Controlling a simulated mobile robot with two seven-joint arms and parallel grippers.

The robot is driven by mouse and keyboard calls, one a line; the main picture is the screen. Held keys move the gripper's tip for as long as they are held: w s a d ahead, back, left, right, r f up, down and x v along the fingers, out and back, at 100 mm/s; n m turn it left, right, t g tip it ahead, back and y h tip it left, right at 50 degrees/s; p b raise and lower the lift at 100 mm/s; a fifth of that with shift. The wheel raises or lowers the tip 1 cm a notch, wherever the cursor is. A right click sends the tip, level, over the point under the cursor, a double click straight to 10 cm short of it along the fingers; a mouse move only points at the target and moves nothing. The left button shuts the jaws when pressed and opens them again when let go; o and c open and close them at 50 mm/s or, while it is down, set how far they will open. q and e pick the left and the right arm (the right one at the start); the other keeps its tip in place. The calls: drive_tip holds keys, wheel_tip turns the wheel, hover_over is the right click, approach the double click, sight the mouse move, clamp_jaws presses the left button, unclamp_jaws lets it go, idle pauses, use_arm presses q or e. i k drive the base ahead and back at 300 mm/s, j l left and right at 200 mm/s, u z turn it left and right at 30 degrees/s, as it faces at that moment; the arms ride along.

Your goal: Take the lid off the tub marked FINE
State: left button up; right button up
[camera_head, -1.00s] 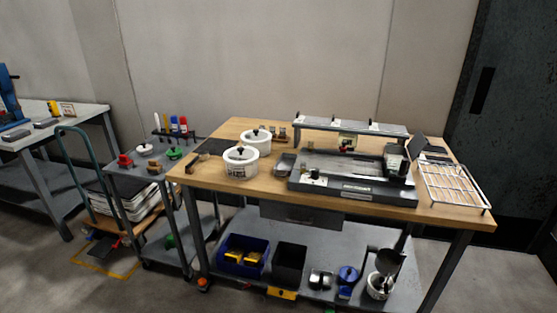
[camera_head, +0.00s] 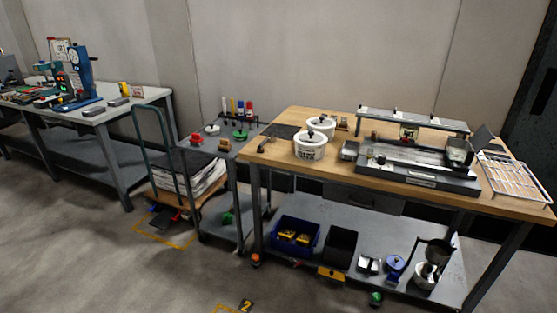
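Two white lidded tubs stand on the wooden bench top. The front tub (camera_head: 310,150) has dark lettering on its side, too small to read. The rear tub (camera_head: 321,127) stands just behind it and to the right. Both have lids with dark knobs. I cannot tell which one is marked FINE. Neither of my grippers shows in the head view.
The wooden bench (camera_head: 278,155) holds a long grey machine (camera_head: 418,170) and a wire rack (camera_head: 515,180). A grey cart (camera_head: 200,150) stands left of it, beside a trolley (camera_head: 188,185). Another bench (camera_head: 150,95) is at far left. The floor in front is mostly clear.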

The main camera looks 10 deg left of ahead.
sight(321, 123)
drive_tip(key=j, duration=0.1)
drive_tip(key=j+z, duration=0.15)
drive_tip(key=z, duration=0.45)
drive_tip(key=i+j+z, duration=0.2)
drive_tip(key=j, duration=0.2)
drive_tip(key=j+z, duration=0.25)
drive_tip(key=j, duration=0.2)
drive_tip(key=j+z, duration=0.35)
drive_tip(key=j, duration=3.55)
drive_tip(key=i+z, duration=0.05)
drive_tip(key=i, duration=0.05)
